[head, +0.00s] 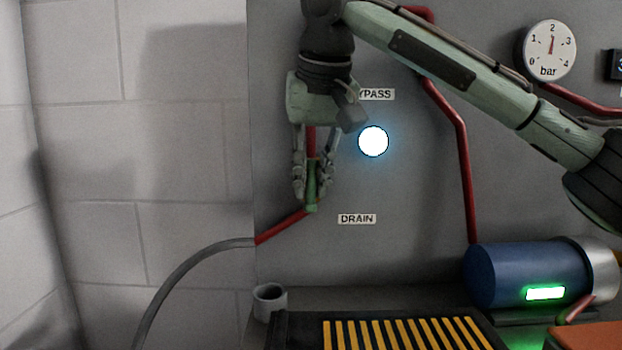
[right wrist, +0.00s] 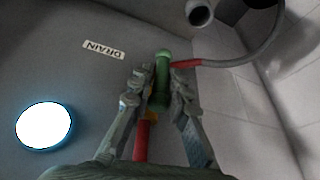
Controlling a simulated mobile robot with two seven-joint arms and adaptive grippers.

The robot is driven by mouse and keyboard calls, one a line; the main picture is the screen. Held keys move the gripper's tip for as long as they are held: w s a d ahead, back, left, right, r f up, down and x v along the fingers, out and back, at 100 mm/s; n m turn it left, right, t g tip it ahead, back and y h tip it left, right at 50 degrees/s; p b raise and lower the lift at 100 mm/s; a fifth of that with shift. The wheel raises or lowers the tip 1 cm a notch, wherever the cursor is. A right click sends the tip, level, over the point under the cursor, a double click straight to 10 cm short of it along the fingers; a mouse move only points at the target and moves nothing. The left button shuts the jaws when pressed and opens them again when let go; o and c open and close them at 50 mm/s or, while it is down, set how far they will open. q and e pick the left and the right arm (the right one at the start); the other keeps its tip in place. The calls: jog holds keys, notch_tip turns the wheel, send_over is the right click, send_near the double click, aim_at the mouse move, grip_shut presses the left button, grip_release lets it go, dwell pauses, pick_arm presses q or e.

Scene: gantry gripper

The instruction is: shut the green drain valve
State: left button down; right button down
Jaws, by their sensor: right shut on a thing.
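The green drain valve handle (head: 312,188) is on the red pipe at the left of the grey panel, left of the DRAIN label (head: 357,219). It points roughly up and down, about in line with the upright pipe. My right gripper (head: 313,190) is shut on the handle, with a finger on each side. In the right wrist view the green handle (right wrist: 162,82) lies between the fingertips (right wrist: 158,90), with a bit of brass-coloured valve body (right wrist: 152,116) below it. The fingers partly hide the valve. My left gripper is not in view.
A BYPASS label (head: 377,94), partly covered by my gripper, and a bright round lamp (head: 373,141) are close by. A grey hose (head: 180,275) leaves the pipe leftward. A grey cup (head: 269,300), a yellow-striped grate (head: 405,334) and a blue motor (head: 508,275) are below.

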jog(key=shift+f+y, duration=0.15)
jog(key=shift+y, duration=0.25)
jog(key=shift+d+y, duration=0.15)
jog(key=shift+y, duration=0.45)
jog(key=shift+m+y, duration=0.4)
jog(key=shift+y, duration=0.6)
jog(key=shift+d+y, duration=0.1)
jog(key=shift+y, duration=0.5)
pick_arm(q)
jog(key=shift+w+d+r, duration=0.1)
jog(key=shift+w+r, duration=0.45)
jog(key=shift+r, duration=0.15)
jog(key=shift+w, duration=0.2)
pick_arm(e)
jog(key=c, duration=1.5)
grip_release()
jog(key=shift+d+r, duration=0.1)
jog(key=shift+r, duration=0.15)
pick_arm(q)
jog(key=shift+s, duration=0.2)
pick_arm(e)
jog(key=v, duration=1.1)
jog(key=shift+s+r, duration=0.2)
jog(key=shift+s, duration=0.1)
